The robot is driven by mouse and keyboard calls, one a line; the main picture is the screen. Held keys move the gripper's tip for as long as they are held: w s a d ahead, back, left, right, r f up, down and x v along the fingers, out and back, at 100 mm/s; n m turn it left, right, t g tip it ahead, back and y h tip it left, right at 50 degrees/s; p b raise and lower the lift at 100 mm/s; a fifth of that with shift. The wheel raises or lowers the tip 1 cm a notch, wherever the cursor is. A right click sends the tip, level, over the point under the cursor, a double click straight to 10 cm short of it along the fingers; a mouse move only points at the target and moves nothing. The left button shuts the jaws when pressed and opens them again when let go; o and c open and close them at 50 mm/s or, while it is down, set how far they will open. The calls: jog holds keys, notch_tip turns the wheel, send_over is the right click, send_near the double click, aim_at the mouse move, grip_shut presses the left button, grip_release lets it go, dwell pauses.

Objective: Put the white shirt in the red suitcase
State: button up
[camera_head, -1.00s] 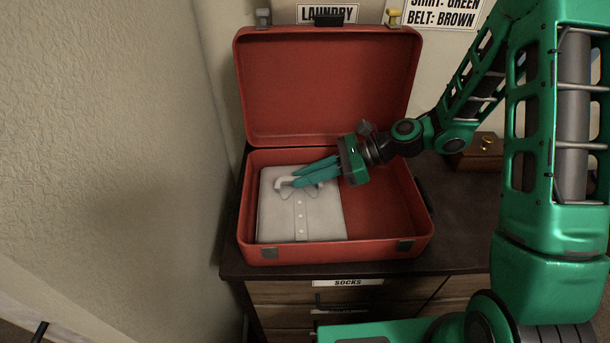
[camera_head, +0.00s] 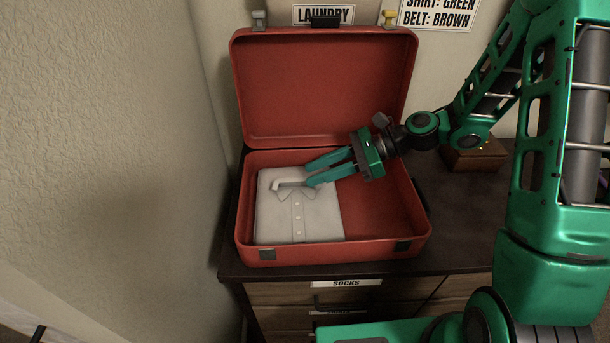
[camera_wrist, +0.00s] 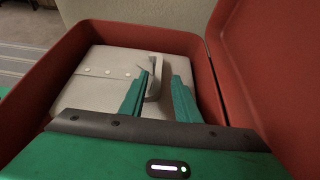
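The white shirt (camera_head: 298,222) lies folded flat in the left part of the open red suitcase (camera_head: 398,205). It has a row of buttons and a pale handle-like piece (camera_head: 277,184) at its collar. In the wrist view the shirt (camera_wrist: 103,91) lies inside the suitcase wall (camera_wrist: 45,100), and the handle (camera_wrist: 155,75) stands up by the fingertips. My gripper (camera_head: 308,176) is open over the collar end. Its fingers are spread around or beside the handle. Whether a finger touches the handle, I cannot tell.
The suitcase lid (camera_head: 325,90) stands open against the wall. A small wooden box (camera_head: 474,153) sits on the dark dresser top (camera_head: 460,215) to the right. The right part of the suitcase is empty. A wall closes off the left side.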

jog(key=v, duration=0.8)
jog(key=shift+a, duration=0.1)
